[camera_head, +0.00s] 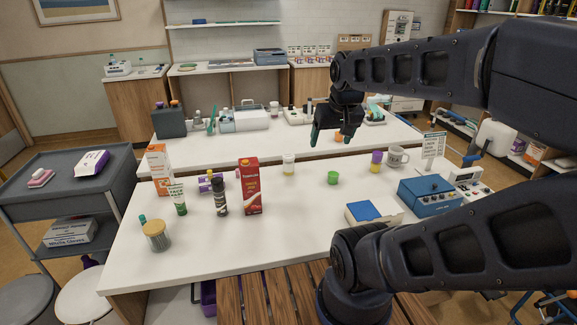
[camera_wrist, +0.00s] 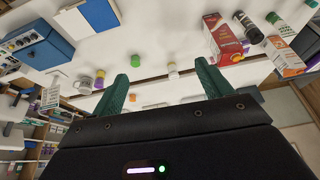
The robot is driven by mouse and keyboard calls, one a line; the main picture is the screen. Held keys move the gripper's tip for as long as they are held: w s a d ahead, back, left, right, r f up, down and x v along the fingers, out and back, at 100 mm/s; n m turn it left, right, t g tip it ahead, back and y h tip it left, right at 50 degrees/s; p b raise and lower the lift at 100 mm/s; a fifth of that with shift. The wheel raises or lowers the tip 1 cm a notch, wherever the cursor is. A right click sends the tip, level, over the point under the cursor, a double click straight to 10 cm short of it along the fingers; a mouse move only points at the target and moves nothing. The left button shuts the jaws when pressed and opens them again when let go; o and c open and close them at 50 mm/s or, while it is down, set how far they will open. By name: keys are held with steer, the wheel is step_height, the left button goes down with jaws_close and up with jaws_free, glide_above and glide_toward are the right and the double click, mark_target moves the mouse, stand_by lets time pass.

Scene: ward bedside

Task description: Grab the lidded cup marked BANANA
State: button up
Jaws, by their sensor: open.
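No marking reading BANANA is legible in either view. Small containers stand on the white table: a pale one with a yellowish top (camera_head: 288,163), a green one (camera_head: 333,178), and a yellow one with a purple top (camera_head: 376,162). In the wrist view, the pale container (camera_wrist: 172,71) shows between the fingertips, with the green one (camera_wrist: 135,61) and the purple-topped one (camera_wrist: 99,79) to its left. My gripper (camera_head: 331,135) is open and empty, raised above the table, its green fingers apart. The wrist view shows both fingers (camera_wrist: 162,72).
A red carton (camera_head: 250,187), a dark bottle (camera_head: 220,197) and an orange-white carton (camera_head: 159,170) stand on the left. A white mug (camera_head: 397,157) is beside the purple-topped container. A blue box (camera_head: 428,196) stands at right. The table's middle front is clear.

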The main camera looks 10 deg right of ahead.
steer(key=w+f+m, duration=0.1)
steer(key=w+m, duration=0.1)
steer(key=w, duration=0.8)
steer(key=m+g+h, duration=0.1)
steer(key=m+h, duration=0.2)
steer(key=m, duration=0.3)
glide_toward(288, 156)
step_height(288, 156, down, 2)
steer(key=w, duration=0.1)
steer(key=x, duration=1)
steer(key=shift+s+d+f, duration=0.2)
steer(key=shift+s+f, duration=0.05)
steer(key=c, duration=1.2)
